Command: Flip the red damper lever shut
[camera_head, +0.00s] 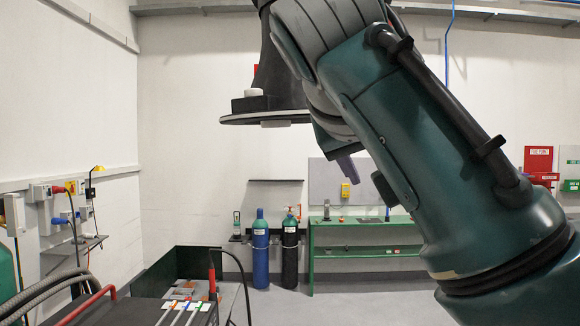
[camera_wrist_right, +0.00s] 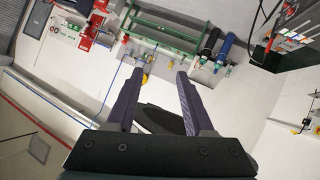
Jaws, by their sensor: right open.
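A small red piece (camera_head: 256,70) shows at the left edge of a dark cone-shaped hood (camera_head: 268,85) in the head view. It may be the red damper lever, but most of it is hidden and its position cannot be told. The hood has a wide flat rim, and my right arm covers its right side. My right gripper (camera_wrist_right: 160,73) is open in the right wrist view, with nothing between its purple fingers. A dark disc (camera_wrist_right: 165,122) shows beyond the fingers there. In the head view a purple finger (camera_head: 348,168) hangs below my arm, right of the hood. My left gripper is out of view.
A black box (camera_head: 135,312) with several small levers and an upright red and black rod (camera_head: 212,280) stands at the lower left. Gas cylinders (camera_head: 260,255) and a green bench (camera_head: 325,240) stand by the back wall. Air left of the hood is clear.

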